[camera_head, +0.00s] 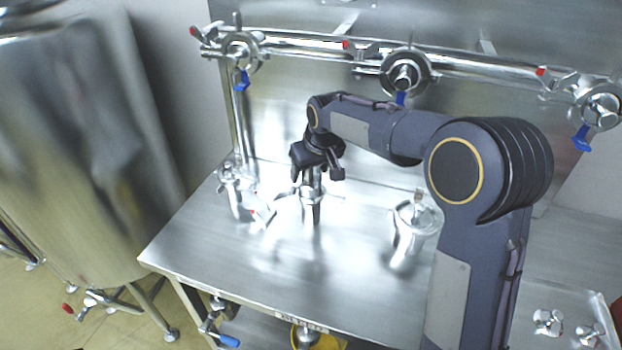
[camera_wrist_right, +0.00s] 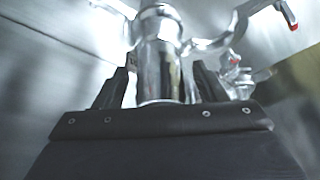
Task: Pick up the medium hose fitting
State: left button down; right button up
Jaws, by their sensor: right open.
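Three shiny metal fittings stand on the steel table. The middle one (camera_head: 311,205) is upright under my right gripper (camera_head: 318,172). In the right wrist view this fitting (camera_wrist_right: 160,60) stands between the two dark fingers of the right gripper (camera_wrist_right: 163,85), with a gap visible on each side. The gripper is open around it. Another fitting (camera_head: 236,192) stands to the left, and a wider one (camera_head: 408,235) stands to the right, partly beside my arm. I cannot tell from size alone which is the medium one. My left gripper does not show.
The steel table (camera_head: 190,245) is bare along its front left. A pipe with several clamps and blue-handled valves (camera_head: 405,75) runs along the back wall. A large steel tank (camera_head: 70,150) stands left. A tray with small metal parts (camera_head: 548,320) lies at lower right.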

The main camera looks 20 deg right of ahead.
jog(key=c, duration=1.2)
jog(key=shift+c, duration=0.9)
jog(key=shift+r, duration=0.15)
